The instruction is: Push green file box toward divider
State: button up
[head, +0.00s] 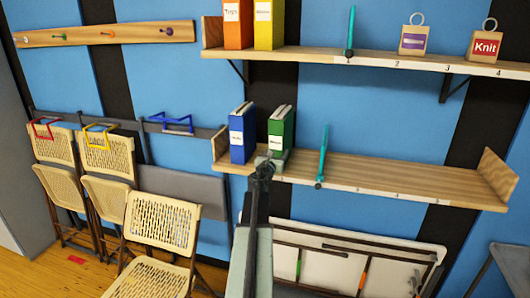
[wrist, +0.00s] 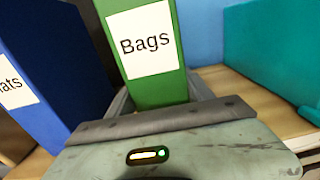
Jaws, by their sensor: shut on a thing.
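The green file box (head: 281,128), labelled "Bags" in the wrist view (wrist: 142,40), stands upright on the lower wooden shelf (head: 400,178). The teal divider (head: 322,155) stands to its right with bare shelf between them; a teal panel also fills the right of the wrist view (wrist: 275,50). My gripper (head: 267,165) is at the lower front of the green box and shut on it. In the wrist view my gripper (wrist: 160,112) covers the box's base, and the contact of the fingers is mostly hidden.
A blue file box (head: 242,134) stands close to the left of the green one. The shelf right of the divider is clear up to its end board (head: 497,178). An upper shelf (head: 400,62) with boxes, a teal divider and bags hangs above. Folding chairs (head: 160,230) stand lower left.

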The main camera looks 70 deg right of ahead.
jog(key=shift+s+d, duration=0.15)
jog(key=shift+s, duration=2.8)
jog(key=shift+s+d, duration=0.15)
jog(key=shift+s, duration=2.8)
jog(key=o, duration=1.4)
